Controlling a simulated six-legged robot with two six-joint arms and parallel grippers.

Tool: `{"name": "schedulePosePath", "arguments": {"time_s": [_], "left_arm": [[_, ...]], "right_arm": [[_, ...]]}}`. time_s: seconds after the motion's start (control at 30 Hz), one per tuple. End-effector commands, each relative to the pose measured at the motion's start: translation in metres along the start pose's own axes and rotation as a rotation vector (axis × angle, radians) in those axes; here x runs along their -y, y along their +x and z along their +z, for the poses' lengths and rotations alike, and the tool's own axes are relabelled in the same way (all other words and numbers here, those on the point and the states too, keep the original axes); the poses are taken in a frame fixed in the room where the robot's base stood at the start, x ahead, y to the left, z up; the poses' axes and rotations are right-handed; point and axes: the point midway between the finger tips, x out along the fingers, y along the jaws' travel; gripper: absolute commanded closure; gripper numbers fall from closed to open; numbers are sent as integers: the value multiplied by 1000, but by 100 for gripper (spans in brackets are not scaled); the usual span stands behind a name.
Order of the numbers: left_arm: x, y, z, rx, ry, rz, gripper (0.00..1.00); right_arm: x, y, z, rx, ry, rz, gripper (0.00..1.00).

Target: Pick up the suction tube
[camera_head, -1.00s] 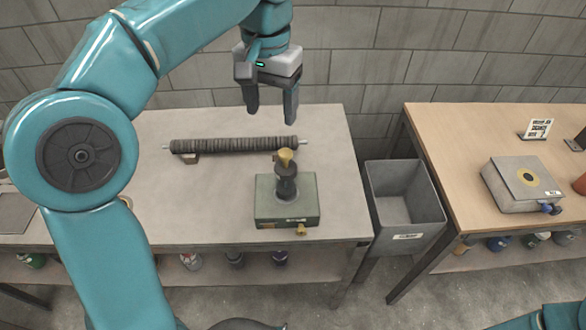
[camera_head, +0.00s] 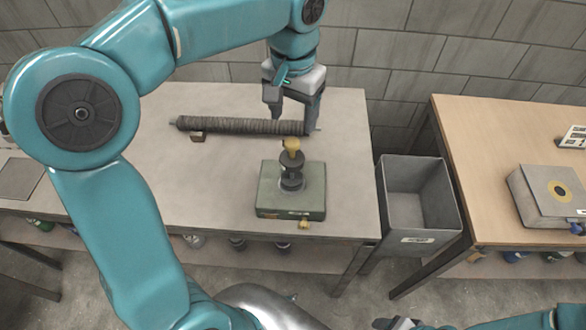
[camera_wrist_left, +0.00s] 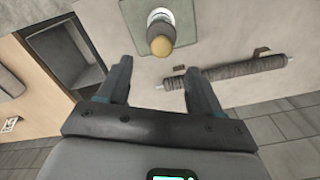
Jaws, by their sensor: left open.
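A long dark ribbed tube (camera_head: 235,125), which I take for the suction tube, lies across the back of the grey table on small brown rests, with thin rod ends sticking out. It also shows in the left wrist view (camera_wrist_left: 235,70), to the right of the fingers. My left gripper (camera_head: 292,112) is open with its fingers pointing down over the tube's right end, one finger overlapping it in the picture. My right gripper is not clearly visible.
A green box (camera_head: 290,205) with a black post and brass knob (camera_head: 292,146) stands in front of the tube, close to the gripper. A grey bin (camera_head: 415,195) sits between this table and a wooden table (camera_head: 490,170). The table's left part is mostly clear.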

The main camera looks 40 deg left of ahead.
Motion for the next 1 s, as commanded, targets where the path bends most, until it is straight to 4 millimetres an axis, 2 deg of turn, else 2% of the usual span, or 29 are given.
{"name": "schedulePosePath", "arguments": {"time_s": [0.17,0.4,0.5,0.77,0.9,0.97,1.0], "left_arm": [[0,14,-1,1,0,0,35],[4,51,-4,4,1,-1,35],[3,61,-5,2,1,-1,35],[3,63,-6,-1,1,0,35],[3,63,-6,-1,1,0,80],[3,63,-6,-1,1,0,100],[3,63,-6,-1,1,0,100]], "right_arm": [[0,1,0,0,0,0,41],[0,-1,0,0,0,0,41],[0,-1,0,0,0,0,41],[0,-1,0,0,0,0,41],[0,-1,0,0,0,0,41],[0,-1,0,0,0,0,41],[0,-1,0,0,0,0,41]]}}
